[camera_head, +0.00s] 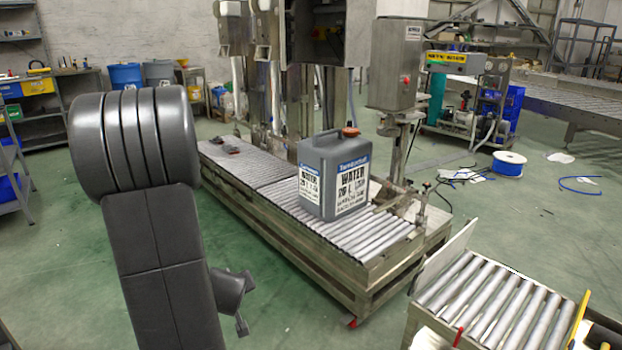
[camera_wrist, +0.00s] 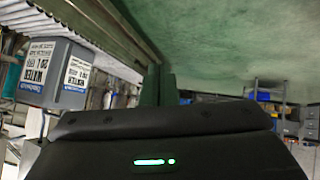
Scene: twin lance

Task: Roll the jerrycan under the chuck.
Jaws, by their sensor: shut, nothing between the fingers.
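The grey jerrycan (camera_head: 338,170) with white "WATER" labels and an orange cap stands upright on the roller conveyor (camera_head: 263,187), near its right end. It also shows at the left of the wrist view (camera_wrist: 55,72), where the picture is turned round. Steel machine heads on posts (camera_head: 318,40) rise behind the conveyor; I cannot tell which part is the chuck. My gripper (camera_head: 242,326) is low in front of the conveyor, apart from the jerrycan and partly hidden by my arm. Its fingers (camera_wrist: 160,86) are shut and empty in the wrist view.
A grey control box (camera_head: 397,62) stands on a post behind the jerrycan. Small metal fittings (camera_head: 400,200) sit at the conveyor's right end. A second roller table (camera_head: 490,300) stands at the front right.

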